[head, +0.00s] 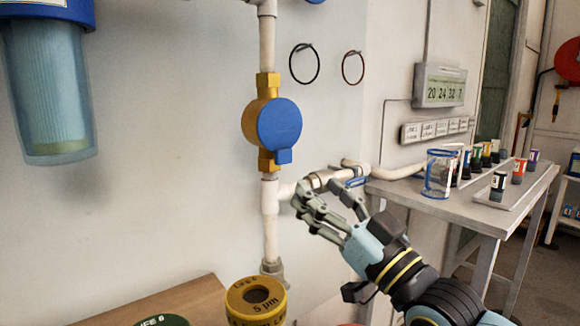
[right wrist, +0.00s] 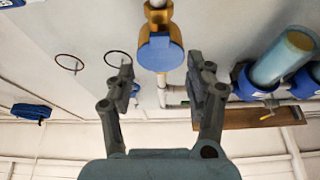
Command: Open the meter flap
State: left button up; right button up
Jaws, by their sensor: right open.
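The meter is a brass body (head: 265,88) on a white vertical pipe, with a round blue flap (head: 279,124) over its face. The flap is closed and has a small blue tab (head: 284,156) at its lower edge. My right gripper (head: 318,192) is open and empty, below and right of the meter in the head view. In the right wrist view the blue flap (right wrist: 160,53) shows beyond and between the tips of the open fingers (right wrist: 160,76), apart from them. My left gripper is not in view.
A white side pipe (head: 288,190) with a blue-handled valve runs behind my right gripper. A blue filter housing (head: 48,85) hangs at left. A bench (head: 440,205) with a glass beaker (head: 440,174) and several vials stands at right. A yellow spool-like item (head: 256,300) stands below the pipe.

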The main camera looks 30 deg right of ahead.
aim_at(286, 160)
jog(key=b+x, duration=0.4)
jog(key=x, duration=0.1)
jog(key=b+x, duration=0.2)
jog(key=x, duration=0.1)
jog(key=shift+w+d+f+b, duration=0.1)
jog(key=shift+w+f+b, duration=0.05)
jog(key=shift+f+b, duration=0.2)
jog(key=shift+w+r+b, duration=0.35)
jog(key=shift+r+b, duration=0.1)
grip_shut()
